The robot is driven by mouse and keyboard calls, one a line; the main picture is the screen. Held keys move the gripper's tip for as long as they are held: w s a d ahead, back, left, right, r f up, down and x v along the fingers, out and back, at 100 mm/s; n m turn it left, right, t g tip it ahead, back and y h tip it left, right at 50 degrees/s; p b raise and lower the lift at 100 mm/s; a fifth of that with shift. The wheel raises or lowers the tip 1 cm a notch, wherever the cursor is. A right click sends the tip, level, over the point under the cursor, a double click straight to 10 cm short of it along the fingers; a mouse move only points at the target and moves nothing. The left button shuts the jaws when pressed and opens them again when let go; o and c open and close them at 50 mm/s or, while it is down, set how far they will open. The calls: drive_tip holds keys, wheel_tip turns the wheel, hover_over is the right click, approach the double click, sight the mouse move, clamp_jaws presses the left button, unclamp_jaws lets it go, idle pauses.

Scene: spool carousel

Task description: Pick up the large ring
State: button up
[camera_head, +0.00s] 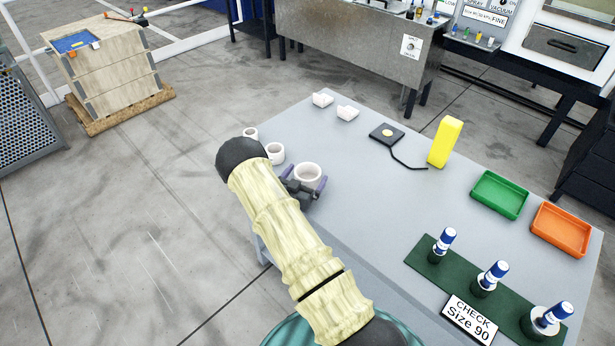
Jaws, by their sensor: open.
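The large ring (308,169) is a white, thick-walled ring on the left part of the grey table, the biggest of three white rings in a row. A medium ring (275,152) and a small ring (251,133) stand behind it to the left. My gripper (304,178) is open at the large ring, with one purple finger on its left and one on its right. The gripper body hides the ring's near lower side. I cannot tell whether the fingers touch it.
A green strip (415,256) at the right front holds three posts with blue-and-white tops, beside a "CHECK Size 90" sign (469,318). A green tray (499,195), an orange tray (561,230), a yellow block (445,143) and a dark pad (387,133) stand farther back. The table's middle is clear.

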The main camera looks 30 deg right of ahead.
idle(0.3)
drive_tip(key=c, duration=1.1)
drive_tip(key=shift+r, duration=0.15)
wheel_tip(320, 180, up, 10)
drive_tip(key=shift+f+b, duration=0.1)
drive_tip(key=shift+b, duration=1.1)
